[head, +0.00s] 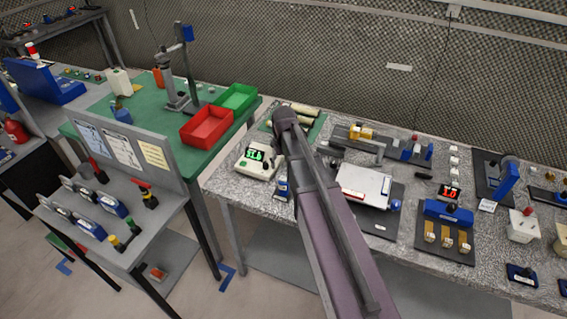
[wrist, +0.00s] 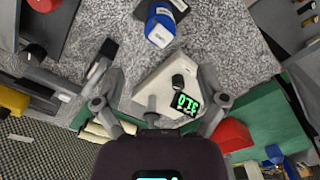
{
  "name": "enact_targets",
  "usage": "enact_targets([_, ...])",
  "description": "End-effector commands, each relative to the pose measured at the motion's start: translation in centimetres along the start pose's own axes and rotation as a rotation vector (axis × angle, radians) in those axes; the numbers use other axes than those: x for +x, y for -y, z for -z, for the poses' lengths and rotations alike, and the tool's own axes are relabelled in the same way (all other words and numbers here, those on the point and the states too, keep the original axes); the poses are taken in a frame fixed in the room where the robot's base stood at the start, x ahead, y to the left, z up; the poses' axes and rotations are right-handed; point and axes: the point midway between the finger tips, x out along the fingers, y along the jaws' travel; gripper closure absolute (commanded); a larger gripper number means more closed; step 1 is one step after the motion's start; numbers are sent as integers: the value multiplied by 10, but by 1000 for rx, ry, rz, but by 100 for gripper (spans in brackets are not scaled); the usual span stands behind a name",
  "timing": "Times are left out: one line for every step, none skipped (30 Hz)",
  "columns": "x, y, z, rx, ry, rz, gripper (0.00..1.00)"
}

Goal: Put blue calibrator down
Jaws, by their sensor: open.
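A small blue device with a pale front, which looks like the blue calibrator (head: 282,187), stands on the speckled stone table (head: 228,182) near its front edge. In the wrist view the blue calibrator (wrist: 159,27) is at the top, beyond my fingertips and apart from them. My gripper (wrist: 157,65) is open, with nothing held between its fingers. It is over a cream meter (wrist: 150,82) with a green lit display. In the head view my arm hides the gripper, and the meter (head: 250,168) shows left of the arm.
A green table with a red bin (head: 207,125) and a green bin (head: 238,98) stands left of the stone table. Right of my arm are a white tray (head: 362,188), a blue fixture (head: 448,212) and several small devices.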

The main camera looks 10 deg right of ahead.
Motion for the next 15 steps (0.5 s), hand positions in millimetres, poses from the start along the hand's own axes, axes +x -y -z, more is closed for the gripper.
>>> enact_targets([0,0,0,0,0,0,9])
enact_targets([0,0,0,0,0,0,9])
enact_targets([0,0,0,0,0,0,9])
enact_targets([0,0,0,0,0,0,9])
enact_targets([0,0,0,0,0,0,9])
enact_targets([0,0,0,0,0,0,9])
enact_targets([0,0,0,0,0,0,9])
enact_targets([0,0,0,0,0,0,9])
enact_targets([0,0,0,0,0,0,9])
enact_targets([0,0,0,0,0,0,9])
enact_targets([0,0,0,0,0,0,9])
enact_targets([0,0,-1,0,0,0,9])
enact_targets([0,1,-3,1,0,0,9])
enact_targets([0,1,-6,3,0,0,9])
enact_targets([0,2,-11,7,0,0,9])
